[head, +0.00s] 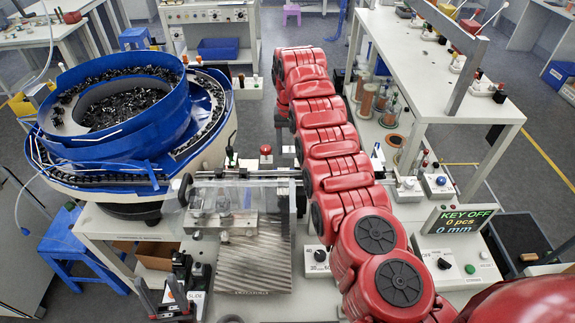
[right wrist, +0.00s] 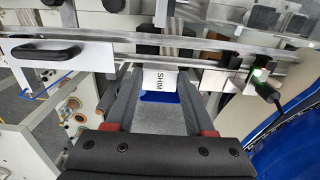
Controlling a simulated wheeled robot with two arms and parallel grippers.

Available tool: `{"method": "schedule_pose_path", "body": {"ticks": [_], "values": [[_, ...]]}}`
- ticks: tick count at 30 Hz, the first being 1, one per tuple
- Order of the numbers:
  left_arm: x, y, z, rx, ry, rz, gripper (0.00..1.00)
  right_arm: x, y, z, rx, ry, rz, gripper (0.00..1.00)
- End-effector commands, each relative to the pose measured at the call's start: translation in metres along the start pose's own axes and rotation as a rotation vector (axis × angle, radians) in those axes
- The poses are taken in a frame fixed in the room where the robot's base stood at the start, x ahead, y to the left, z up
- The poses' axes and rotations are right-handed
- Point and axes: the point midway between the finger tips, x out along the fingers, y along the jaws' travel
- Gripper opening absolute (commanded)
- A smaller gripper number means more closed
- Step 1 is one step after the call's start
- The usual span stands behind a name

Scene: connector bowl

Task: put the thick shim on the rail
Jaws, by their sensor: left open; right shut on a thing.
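In the right wrist view my right gripper (right wrist: 161,76) is shut on a shim (right wrist: 157,97), a blue piece with a white label reading "SHIM". Its thickness cannot be judged. The shim lies just short of a long metal rail (right wrist: 95,70) that crosses the view; whether they touch cannot be told. In the head view the rail (head: 262,173) runs right from the bowl feeder, partly behind clear covers. My red right arm hides the right gripper and the shim there.
The blue bowl feeder (head: 66,145) with black connectors stands at the left. A ribbed metal plate (head: 255,262) lies in front of the rail. A display (head: 460,219) reads "KEY OFF, 0 pcs, 0 mm". A raised white shelf (head: 440,75) stands at the right.

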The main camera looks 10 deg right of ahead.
Motion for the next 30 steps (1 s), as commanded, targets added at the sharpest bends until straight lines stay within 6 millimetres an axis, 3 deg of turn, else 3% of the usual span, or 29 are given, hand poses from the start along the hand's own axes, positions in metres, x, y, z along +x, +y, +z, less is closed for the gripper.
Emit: {"method": "schedule_pose_path", "body": {"ticks": [6,14,18,30], "values": [[0.023,-0.001,-0.004,0.000,0.000,0.000,0.50,0.032,0.001,0.002,0.000,-0.008,0.003,0.00],[0.036,-0.002,-0.006,0.000,0.000,0.000,0.50,0.064,0.000,0.002,0.000,-0.004,0.001,0.00],[0.025,-0.001,-0.004,0.000,0.000,0.000,0.50,0.086,0.001,0.001,0.001,-0.004,0.000,0.00],[0.023,-0.001,-0.004,0.000,0.000,0.000,0.50,0.094,0.000,0.000,0.000,0.000,0.000,0.00]]}}
